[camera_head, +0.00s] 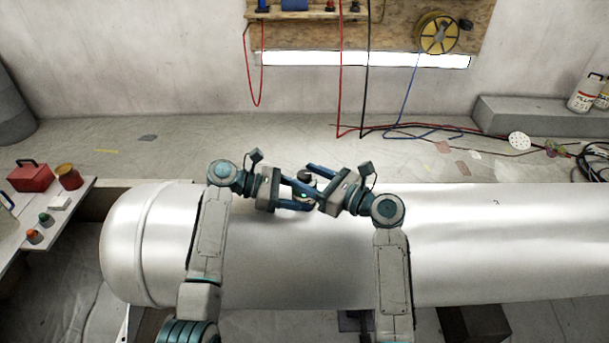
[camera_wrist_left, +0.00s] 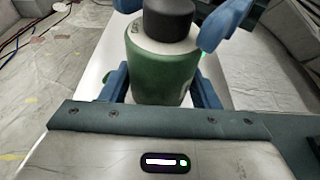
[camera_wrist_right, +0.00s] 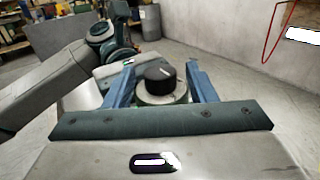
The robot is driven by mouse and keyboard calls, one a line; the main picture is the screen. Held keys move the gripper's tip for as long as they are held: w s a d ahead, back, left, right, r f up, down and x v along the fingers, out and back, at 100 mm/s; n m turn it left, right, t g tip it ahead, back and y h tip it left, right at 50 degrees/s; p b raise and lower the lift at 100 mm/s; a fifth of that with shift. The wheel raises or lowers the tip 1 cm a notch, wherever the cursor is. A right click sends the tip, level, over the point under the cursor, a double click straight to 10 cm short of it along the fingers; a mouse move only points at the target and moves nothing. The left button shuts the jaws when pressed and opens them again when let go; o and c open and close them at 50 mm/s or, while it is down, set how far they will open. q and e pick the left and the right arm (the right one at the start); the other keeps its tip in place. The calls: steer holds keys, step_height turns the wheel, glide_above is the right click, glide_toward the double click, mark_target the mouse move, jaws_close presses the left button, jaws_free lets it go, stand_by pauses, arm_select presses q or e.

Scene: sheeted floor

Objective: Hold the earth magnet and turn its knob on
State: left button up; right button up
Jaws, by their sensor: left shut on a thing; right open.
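The earth magnet (camera_wrist_left: 160,68) is a green cylinder with a pale top and a black knob (camera_wrist_left: 167,19), upright in the left wrist view. It stands on the silver tank (camera_head: 470,245), small and mostly hidden in the head view. My left gripper (camera_head: 300,193) is shut on its green body, with a blue finger on each side. My right gripper (camera_head: 316,184) is open. In the right wrist view its blue fingers stand either side of the black knob (camera_wrist_right: 160,75), apart from it as far as I can tell.
Behind the tank, red, black and blue cables (camera_head: 400,130) lie on the sheeted floor. The tank top to the right is clear.

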steer(key=v, duration=1)
steer(key=shift+s+d, duration=0.2)
arm_select(q)
steer(key=o, duration=1.1)
